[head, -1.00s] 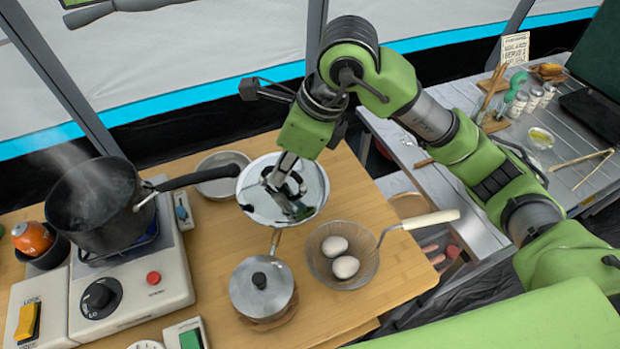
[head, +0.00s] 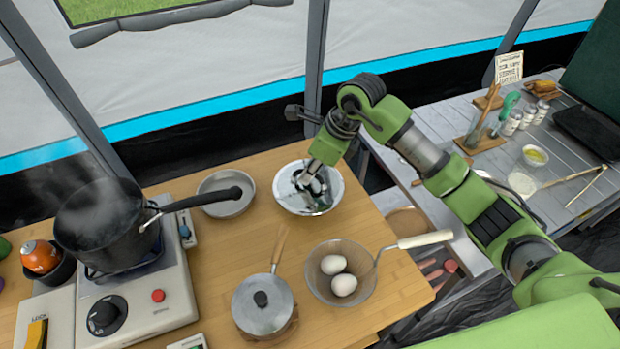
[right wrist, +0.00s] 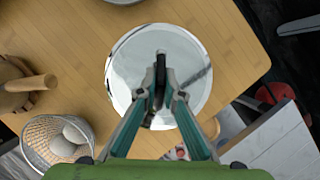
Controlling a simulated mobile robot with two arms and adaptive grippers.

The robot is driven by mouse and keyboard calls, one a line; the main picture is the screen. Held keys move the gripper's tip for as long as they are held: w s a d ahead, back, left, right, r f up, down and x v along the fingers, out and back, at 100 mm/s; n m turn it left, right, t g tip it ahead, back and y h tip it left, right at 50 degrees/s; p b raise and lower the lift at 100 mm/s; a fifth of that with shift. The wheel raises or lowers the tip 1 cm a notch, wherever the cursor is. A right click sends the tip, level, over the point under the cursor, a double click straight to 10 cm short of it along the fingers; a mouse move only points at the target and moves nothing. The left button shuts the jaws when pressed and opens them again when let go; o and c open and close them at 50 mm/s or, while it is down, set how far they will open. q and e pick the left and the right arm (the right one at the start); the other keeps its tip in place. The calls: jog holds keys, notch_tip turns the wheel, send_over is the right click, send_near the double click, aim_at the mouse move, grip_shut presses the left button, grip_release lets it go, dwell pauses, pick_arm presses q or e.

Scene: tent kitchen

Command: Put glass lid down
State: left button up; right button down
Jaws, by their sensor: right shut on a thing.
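The glass lid (head: 325,201) is a round, see-through disc with a pale rim, at the back right of the wooden table in the head view. My right gripper (head: 309,178) is over its middle and shut on its dark knob. In the right wrist view the lid (right wrist: 125,70) lies flat below the gripper (right wrist: 160,88), with the knob between the two fingers. I cannot tell whether the lid touches the wood. My left gripper is not in view.
A steaming black pot (head: 105,230) stands on the stove at left, its handle pointing right. A small metal pan (head: 226,194), a lidded saucepan (head: 262,305) and a wire strainer (head: 325,292) with two eggs stand near the lid. A side table (head: 480,160) is at right.

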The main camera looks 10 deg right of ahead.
jog(key=f, duration=0.1)
jog(key=f+p, duration=0.1)
jog(key=f, duration=0.1)
jog(key=shift+w+d, duration=0.2)
jog(key=shift+w, duration=0.1)
jog(key=shift+f, duration=0.5)
jog(key=shift+f, duration=0.15)
jog(key=c, duration=2.2)
grip_release()
jog(key=shift+o, duration=0.2)
